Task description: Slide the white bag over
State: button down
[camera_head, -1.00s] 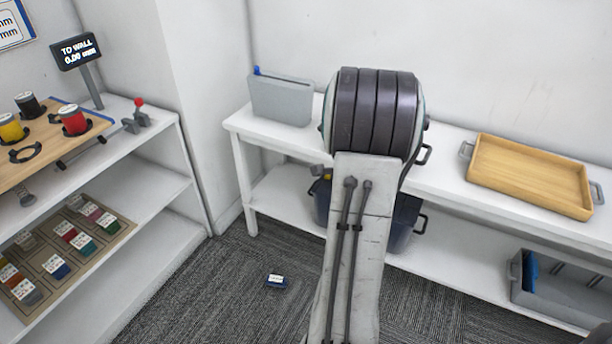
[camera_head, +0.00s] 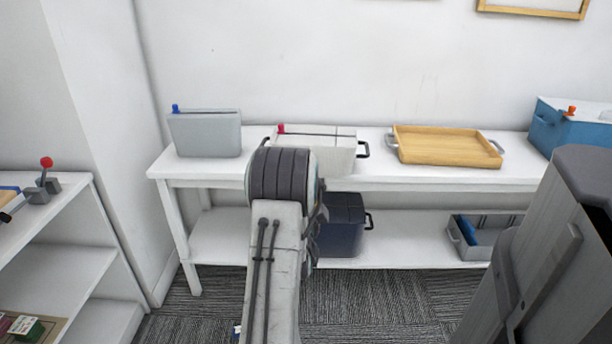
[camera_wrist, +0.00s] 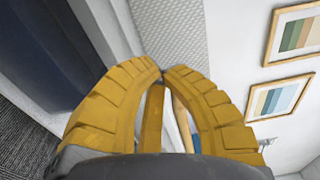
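The white bag (camera_head: 335,157), pale and boxy with a red tag and dark handles, stands on the top of the white shelf unit (camera_head: 200,173). In the head view my arm hides its lower left part, and my gripper is hidden there too. In the wrist view my gripper (camera_wrist: 163,73) shows two yellow ribbed fingers with their tips almost together and nothing clearly held. A pale textured surface, seemingly the white bag's side (camera_wrist: 178,32), lies just beyond the tips. I cannot tell if they touch it.
A grey bag (camera_head: 205,134) with a blue tag stands left of the white bag. A wooden tray (camera_head: 445,147) lies to its right, then a blue box (camera_head: 565,130). Between the bags and tray the top is clear. A dark bin (camera_head: 342,228) stands below.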

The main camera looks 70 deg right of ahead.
jog(key=b+x, duration=0.9)
jog(key=x, duration=0.2)
jog(key=shift+d, duration=0.25)
jog(key=shift+w, duration=0.15)
